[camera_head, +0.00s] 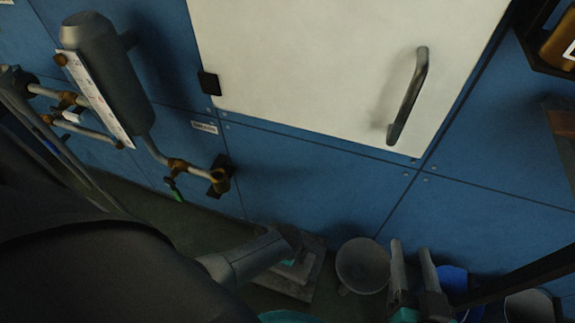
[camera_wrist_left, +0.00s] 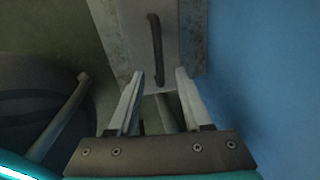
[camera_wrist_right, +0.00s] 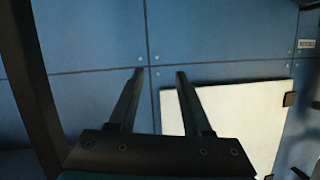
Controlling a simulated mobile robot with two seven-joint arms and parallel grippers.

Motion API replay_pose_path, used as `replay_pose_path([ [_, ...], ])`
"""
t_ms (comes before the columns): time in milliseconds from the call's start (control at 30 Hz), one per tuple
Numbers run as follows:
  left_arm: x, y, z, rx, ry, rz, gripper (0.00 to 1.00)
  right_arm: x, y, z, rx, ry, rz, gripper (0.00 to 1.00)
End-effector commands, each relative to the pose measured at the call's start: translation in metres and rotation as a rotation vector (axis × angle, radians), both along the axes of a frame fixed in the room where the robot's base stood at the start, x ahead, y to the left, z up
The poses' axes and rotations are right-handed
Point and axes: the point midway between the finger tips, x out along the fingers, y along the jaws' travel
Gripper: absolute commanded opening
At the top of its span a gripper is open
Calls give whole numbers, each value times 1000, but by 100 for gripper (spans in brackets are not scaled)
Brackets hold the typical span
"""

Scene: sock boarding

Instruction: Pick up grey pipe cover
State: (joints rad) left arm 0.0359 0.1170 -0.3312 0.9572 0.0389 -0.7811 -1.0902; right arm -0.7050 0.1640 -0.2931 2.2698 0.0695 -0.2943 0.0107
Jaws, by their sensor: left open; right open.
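The grey pipe cover (camera_wrist_left: 185,25) appears to be the flat grey plate with a dark bar handle (camera_wrist_left: 155,50) in the left wrist view. It also shows low on the floor by the blue wall in the head view (camera_head: 297,283), partly hidden by my left arm. My left gripper (camera_wrist_left: 160,73) is open and empty. Its fingertips point at the plate, with the lower end of the handle between them in the picture; I cannot tell the gap in depth. My right gripper (camera_head: 412,246) is open and empty, right of the plate; its fingers also show in the right wrist view (camera_wrist_right: 160,73).
A grey bucket (camera_head: 363,265) stands just right of the plate, and a blue bucket (camera_head: 455,280) is behind my right gripper. A white door panel (camera_head: 320,60) with a handle (camera_head: 408,95) is on the blue wall. A grey cylinder (camera_head: 105,70) with pipes hangs at left.

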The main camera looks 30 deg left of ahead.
Motion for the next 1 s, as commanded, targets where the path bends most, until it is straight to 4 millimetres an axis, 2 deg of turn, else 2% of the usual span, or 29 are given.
replay_pose_path([
  [400, 3, 0, -13, -1, -1, 0, 49, -7, 12, 12, 110, -165, -5, 49],
  [733, 3, 0, -13, 0, 0, 0, 49, -8, 13, 15, 120, -182, -6, 49],
  [1000, 3, 0, -13, 0, 0, 0, 20, -8, 13, 15, 120, -181, -7, 49],
])
